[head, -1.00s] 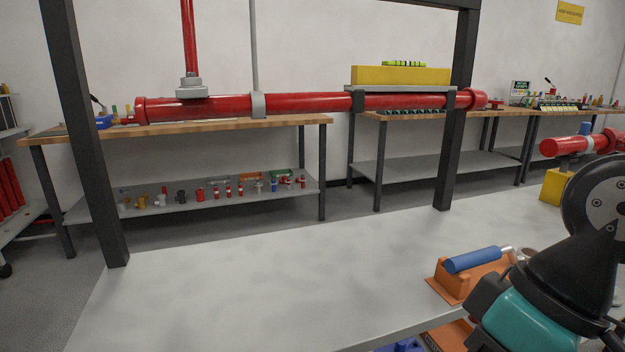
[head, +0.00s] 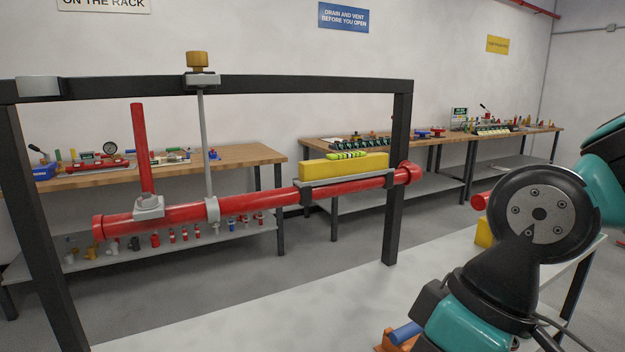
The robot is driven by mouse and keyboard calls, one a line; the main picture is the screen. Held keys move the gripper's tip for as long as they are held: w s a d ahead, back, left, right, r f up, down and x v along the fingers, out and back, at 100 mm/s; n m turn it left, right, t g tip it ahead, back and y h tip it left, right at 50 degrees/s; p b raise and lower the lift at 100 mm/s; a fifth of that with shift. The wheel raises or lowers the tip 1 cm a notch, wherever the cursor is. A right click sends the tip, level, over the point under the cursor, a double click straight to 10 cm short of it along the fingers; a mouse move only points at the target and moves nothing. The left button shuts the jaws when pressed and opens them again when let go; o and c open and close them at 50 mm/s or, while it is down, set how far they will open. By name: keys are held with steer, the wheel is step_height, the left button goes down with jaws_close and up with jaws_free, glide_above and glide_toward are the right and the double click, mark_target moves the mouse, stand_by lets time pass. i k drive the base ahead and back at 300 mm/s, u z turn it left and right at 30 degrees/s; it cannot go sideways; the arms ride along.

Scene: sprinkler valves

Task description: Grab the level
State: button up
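The level looks to be the long yellow block (head: 345,168) with a green and black striped vial (head: 346,155) on top. It rests lengthwise on a thin grey plate (head: 345,181) over the right part of a red pipe (head: 265,203). The pipe hangs in a dark metal frame (head: 396,165) and tilts up to the right. Teal and black links of my arm stand at the right edge, apart from the level. My gripper is not visible in this view.
A pale worktop (head: 350,285) under the frame is mostly bare. A blue cylinder (head: 406,333) on an orange holder (head: 386,344) and a yellow block (head: 484,234) sit near my arm. A grey hanger rod (head: 207,140) and red riser (head: 140,150) rise from the pipe. Cluttered wooden benches stand behind.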

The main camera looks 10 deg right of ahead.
mark_target(342, 163)
steer(key=u, duration=0.05)
steer(key=k, duration=0.55)
steer(key=z, duration=0.55)
steer(key=i, duration=0.75)
steer(key=u, duration=0.4)
steer(key=i, duration=0.75)
steer(key=u, duration=0.7)
